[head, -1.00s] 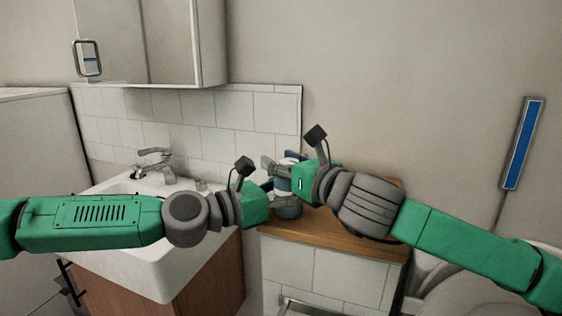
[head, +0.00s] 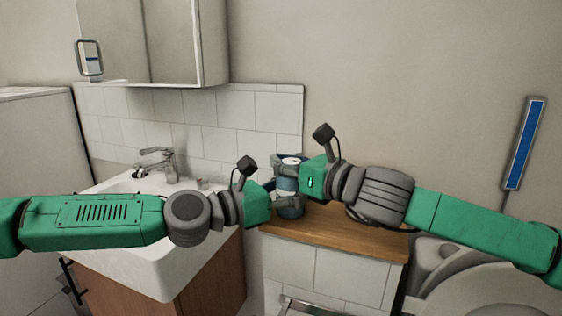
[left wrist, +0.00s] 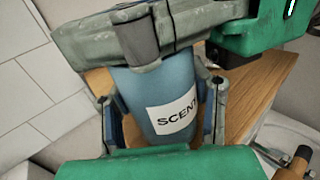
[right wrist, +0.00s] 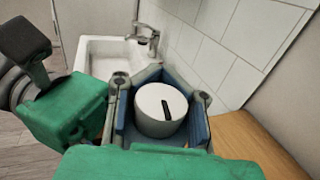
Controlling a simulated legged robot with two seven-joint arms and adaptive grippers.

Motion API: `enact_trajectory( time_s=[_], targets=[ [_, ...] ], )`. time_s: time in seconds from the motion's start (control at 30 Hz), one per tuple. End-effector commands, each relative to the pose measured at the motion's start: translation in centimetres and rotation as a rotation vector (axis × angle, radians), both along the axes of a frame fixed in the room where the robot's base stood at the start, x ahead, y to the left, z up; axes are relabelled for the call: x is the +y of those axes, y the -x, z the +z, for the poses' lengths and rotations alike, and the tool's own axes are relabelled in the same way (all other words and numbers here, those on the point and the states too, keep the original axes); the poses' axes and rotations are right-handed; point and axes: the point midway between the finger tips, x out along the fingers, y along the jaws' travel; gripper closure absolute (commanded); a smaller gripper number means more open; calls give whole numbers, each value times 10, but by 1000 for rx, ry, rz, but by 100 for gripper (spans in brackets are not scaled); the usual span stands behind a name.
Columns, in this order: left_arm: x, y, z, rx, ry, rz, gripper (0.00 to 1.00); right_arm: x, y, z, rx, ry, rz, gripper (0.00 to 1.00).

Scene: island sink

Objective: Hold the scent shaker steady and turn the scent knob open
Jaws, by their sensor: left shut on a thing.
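The scent shaker (head: 287,184) is a blue cylinder standing on the wooden ledge. Its "SCENT" label (left wrist: 176,114) shows in the left wrist view. My left gripper (head: 281,199) is shut on its body, with one finger on each side. The scent knob (right wrist: 160,108), white and round with a dark slot, is on top of the shaker. My right gripper (right wrist: 161,112) has its blue-padded fingers on both sides of the knob. Whether the pads press on it is not clear. The right gripper's fingers also cross above the shaker in the left wrist view.
The wooden ledge (head: 345,234) is bare to the right of the shaker. A white sink (head: 165,262) with a faucet (head: 157,163) stands at the left. A tiled wall (head: 210,125) is behind, and a toilet (head: 475,290) is at the lower right.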

Motion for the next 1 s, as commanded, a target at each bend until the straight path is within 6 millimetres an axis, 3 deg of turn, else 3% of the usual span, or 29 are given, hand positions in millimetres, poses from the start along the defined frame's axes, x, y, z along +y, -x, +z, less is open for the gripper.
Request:
enact_trajectory(
  time_s=[0.03,0.5,1.0],
  targets=[
    [7,-6,-1,3,2,19,89,-4,-3,-1,-1,5,24,100],
    [7,-7,-1,3,3,22,89,1,4,-1,-2,1,283,100],
    [7,-7,0,2,4,22,89,-2,4,-2,0,-1,317,100]
  ],
)
